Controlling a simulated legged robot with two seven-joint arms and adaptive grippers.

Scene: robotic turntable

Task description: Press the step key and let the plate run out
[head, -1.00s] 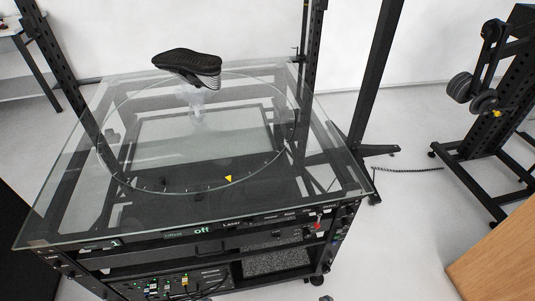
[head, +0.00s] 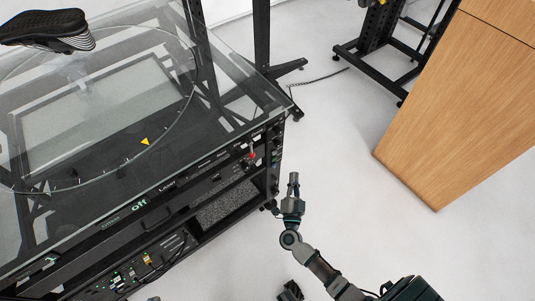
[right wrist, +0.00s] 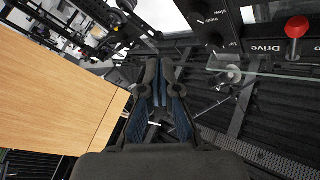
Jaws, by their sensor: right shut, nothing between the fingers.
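The turntable's round clear plate (head: 100,165) lies on the glass table top, marked by a thin ring. A black shoe (head: 45,26) sits raised above it at upper left. A yellow triangle (head: 145,141) lies near the plate's front edge. The front control panel (head: 190,178) has a green "off" display and a red-tipped control (head: 252,155). A red knob (right wrist: 297,27) beside the label "Drive" shows in the right wrist view. I cannot make out which key is the step key. My right gripper (head: 294,180) is shut and empty, in front of the panel's right end, apart from it.
A wooden cabinet (head: 450,110) stands at the right; it fills the left of the right wrist view (right wrist: 60,90). A black stand (head: 375,45) is at the back. Pale floor lies clear between the table and the cabinet. Cabled equipment (head: 145,262) sits on the lower shelf.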

